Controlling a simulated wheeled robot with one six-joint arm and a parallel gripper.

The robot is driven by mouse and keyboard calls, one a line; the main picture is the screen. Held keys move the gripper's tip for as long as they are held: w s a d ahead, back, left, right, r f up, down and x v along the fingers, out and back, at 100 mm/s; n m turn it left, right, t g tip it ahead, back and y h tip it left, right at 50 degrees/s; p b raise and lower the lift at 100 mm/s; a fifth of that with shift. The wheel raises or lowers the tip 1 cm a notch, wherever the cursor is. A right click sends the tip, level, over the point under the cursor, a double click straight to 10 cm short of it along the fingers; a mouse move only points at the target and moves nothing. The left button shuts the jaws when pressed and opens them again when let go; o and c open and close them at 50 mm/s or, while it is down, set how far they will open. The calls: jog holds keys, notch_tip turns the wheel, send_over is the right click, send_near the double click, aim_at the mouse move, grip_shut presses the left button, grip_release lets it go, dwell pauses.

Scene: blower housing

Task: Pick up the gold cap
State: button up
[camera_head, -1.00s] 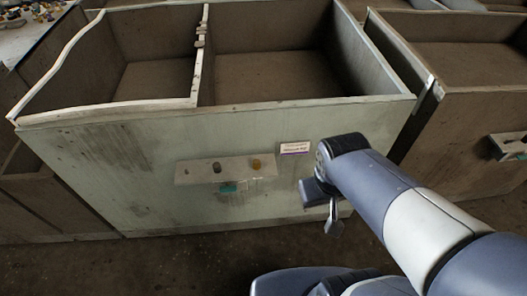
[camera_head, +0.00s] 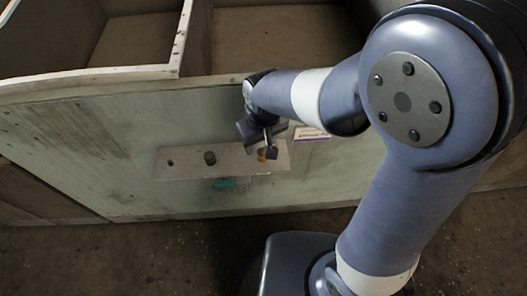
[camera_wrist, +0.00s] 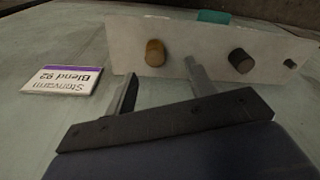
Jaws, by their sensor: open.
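The gold cap (camera_wrist: 155,52) is a short round knob standing out from a pale plate (camera_wrist: 205,40) on the front panel. In the wrist view it lies a little beyond my fingertips, between them in the picture and nearer the left finger. My gripper (camera_wrist: 161,72) is open and empty, and I see no contact with the cap. In the head view my gripper (camera_head: 268,153) is in front of the plate's right end and partly hides the gold cap (camera_head: 261,155).
A dark knob (camera_wrist: 241,61) and a small hole or stub (camera_wrist: 290,63) share the plate. A teal part (camera_head: 225,184) sits at the plate's lower edge. A white and purple label (camera_wrist: 62,79) is beside the plate. Open-topped bins (camera_head: 130,45) rise above the panel.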

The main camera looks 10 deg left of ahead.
aim_at(262, 152)
jog(key=shift+w+f, duration=0.2)
jog(key=shift+f, duration=0.9)
jog(key=shift+w+f, duration=0.15)
jog(key=shift+f, duration=0.9)
jog(key=shift+w+f, duration=0.2)
jog(key=shift+f, duration=0.9)
jog(key=shift+c, duration=0.3)
jog(key=c, duration=1)
jog(key=shift+o, duration=0.2)
notch_tip(262, 152, up, 10)
jog(key=shift+r+p, duration=0.1)
jog(key=shift+p, duration=0.2)
